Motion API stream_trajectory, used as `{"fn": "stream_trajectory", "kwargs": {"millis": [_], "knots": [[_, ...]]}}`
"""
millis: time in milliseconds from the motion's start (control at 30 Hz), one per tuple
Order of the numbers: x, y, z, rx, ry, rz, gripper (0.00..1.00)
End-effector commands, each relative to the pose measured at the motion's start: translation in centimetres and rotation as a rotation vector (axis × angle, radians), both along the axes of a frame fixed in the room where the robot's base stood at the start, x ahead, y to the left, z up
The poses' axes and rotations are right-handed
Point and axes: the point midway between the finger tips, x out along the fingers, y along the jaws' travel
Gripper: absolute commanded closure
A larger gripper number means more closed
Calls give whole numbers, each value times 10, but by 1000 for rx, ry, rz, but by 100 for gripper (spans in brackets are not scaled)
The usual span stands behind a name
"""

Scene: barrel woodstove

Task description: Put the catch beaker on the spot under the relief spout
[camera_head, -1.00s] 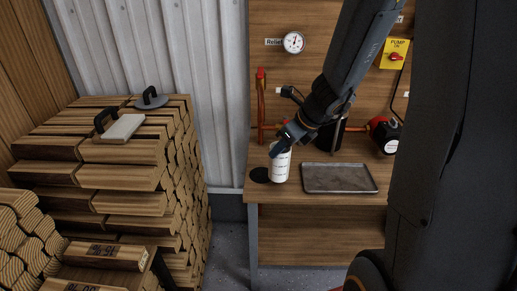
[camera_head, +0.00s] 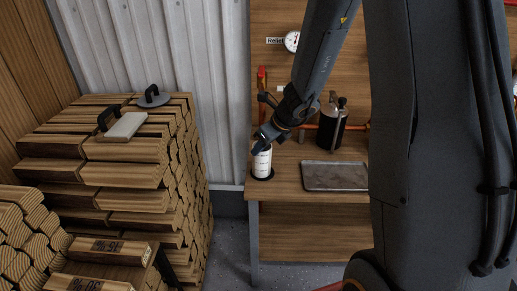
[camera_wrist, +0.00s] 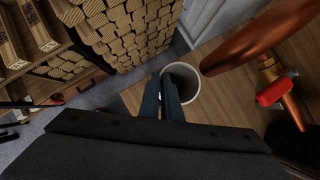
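The white catch beaker (camera_head: 262,162) stands upright at the left end of the wooden bench. Its base is over the round black spot (camera_head: 271,177), whose dark edge shows around the base; I cannot tell whether it touches. My gripper (camera_head: 262,147) is at the beaker's rim. In the wrist view, the two fingers (camera_wrist: 163,97) are close together at the left rim of the open beaker (camera_wrist: 194,92), apparently pinching its wall. The copper relief pipe (camera_wrist: 250,38) reaches in just right of the beaker's mouth. The spout's exact end is hard to tell.
A grey metal tray (camera_head: 335,177) lies right of the beaker on the bench (camera_head: 290,190). A dark bottle (camera_head: 332,125) stands behind it. A red valve handle (camera_wrist: 274,91) is near the copper pipe. Stacked firewood (camera_head: 120,170) fills the left side.

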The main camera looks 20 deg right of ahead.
Motion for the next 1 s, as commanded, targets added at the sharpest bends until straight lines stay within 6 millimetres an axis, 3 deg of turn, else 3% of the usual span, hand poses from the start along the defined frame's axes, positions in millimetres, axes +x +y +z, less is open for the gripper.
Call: {"fn": "stream_trajectory", "kwargs": {"millis": [167, 200, 300, 667, 1000], "knots": [[0, 0, -2, 0, 0, 0, 100], [0, 0, -2, 0, 0, 0, 91], [0, 0, -1, 0, 0, 0, 77], [0, 0, 1, 0, 0, 0, 77], [-26, -19, 54, -1, -6, 1, 77]]}}
